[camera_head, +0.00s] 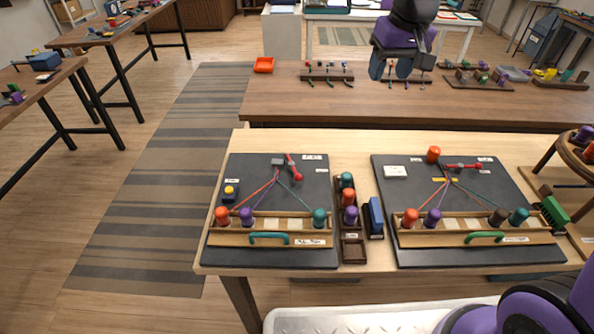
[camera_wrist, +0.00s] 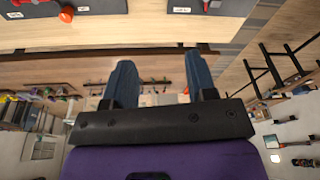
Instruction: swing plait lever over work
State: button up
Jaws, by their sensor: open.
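The left black board (camera_head: 245,185) has a red plait lever (camera_head: 293,167) near its back edge, slanting toward the front with a round red knob. The right black board (camera_head: 400,190) has a red lever (camera_head: 463,166) lying nearly crosswise at its back. Coloured cords fan from each board's back to spools in a wooden rack. My gripper (camera_head: 390,70) is raised above the far bench, behind both boards, open and empty. In the wrist view, its two fingers (camera_wrist: 161,82) stand apart. Red lever parts (camera_wrist: 30,2) show at the top edge of that view, cut off.
An orange spool (camera_head: 433,154) stands at the right board's back edge. A narrow spool tray (camera_head: 353,252) and blue block (camera_head: 374,218) sit between the boards. A stand (camera_head: 560,150) is at the right.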

jog(key=w+a+f+g, duration=0.1)
jog(key=w+a+f, duration=0.3)
jog(key=f, duration=0.3)
jog(key=w+a+f+g, duration=0.1)
jog(key=w+a+f, duration=0.4)
jog(key=f, duration=0.2)
jog(key=n+g+y, duration=0.1)
send_near(293, 167)
notch_tip(293, 167, up, 2)
jog(key=s+d, duration=0.2)
jog(key=s, duration=0.1)
jog(key=f, duration=0.3)
jog(key=a+f, duration=0.1)
jog(key=f, duration=0.3)
jog(key=a+f, duration=0.1)
jog(key=f, duration=0.2)
jog(key=shift+s+a+f, duration=0.15)
jog(key=shift+f, duration=0.2)
grip_shut()
